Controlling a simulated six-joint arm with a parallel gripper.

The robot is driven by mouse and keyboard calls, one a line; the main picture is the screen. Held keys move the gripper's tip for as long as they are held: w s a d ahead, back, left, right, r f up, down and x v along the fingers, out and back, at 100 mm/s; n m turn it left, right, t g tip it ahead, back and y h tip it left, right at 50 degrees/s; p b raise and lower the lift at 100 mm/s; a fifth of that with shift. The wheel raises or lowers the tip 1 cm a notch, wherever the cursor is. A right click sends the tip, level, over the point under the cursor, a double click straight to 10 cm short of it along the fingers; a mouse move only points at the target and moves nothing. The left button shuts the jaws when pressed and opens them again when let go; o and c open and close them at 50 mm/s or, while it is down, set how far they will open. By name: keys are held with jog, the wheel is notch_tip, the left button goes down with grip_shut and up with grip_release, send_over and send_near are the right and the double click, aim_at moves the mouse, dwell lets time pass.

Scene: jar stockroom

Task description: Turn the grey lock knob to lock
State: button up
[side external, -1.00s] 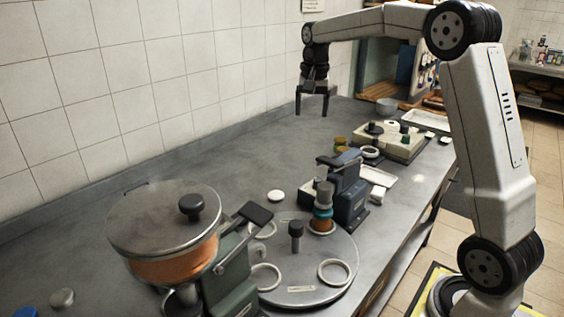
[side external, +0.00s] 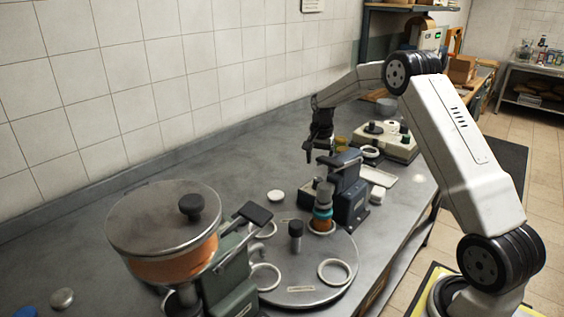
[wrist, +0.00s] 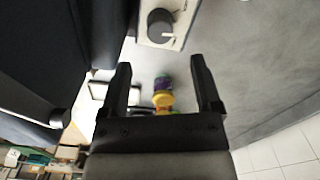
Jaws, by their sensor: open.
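I cannot tell for sure which part is the grey lock knob. In the side view a dark upright knob (side external: 295,229) stands at the middle of the round turntable (side external: 305,290), and a grey cylinder (side external: 325,192) stands upright over a teal-and-orange jar (side external: 322,219) at the dark press (side external: 349,190). My gripper (side external: 319,156) is open above the counter, behind the press. In the wrist view the open fingers (wrist: 160,68) point down, with nothing gripped. A dark round knob (wrist: 160,25) on a pale block shows beyond the fingertips.
A pot-like hopper (side external: 165,225) with a lid stands at the front left. A pale box with dark knobs (side external: 388,140) sits at the back right. Small yellow and purple items (wrist: 162,95) lie beneath the fingers in the wrist view. The counter along the wall is mostly clear.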

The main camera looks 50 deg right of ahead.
aim_at(318, 179)
jog(key=shift+f, duration=3.85)
jog(key=shift+c, duration=0.2)
grip_shut()
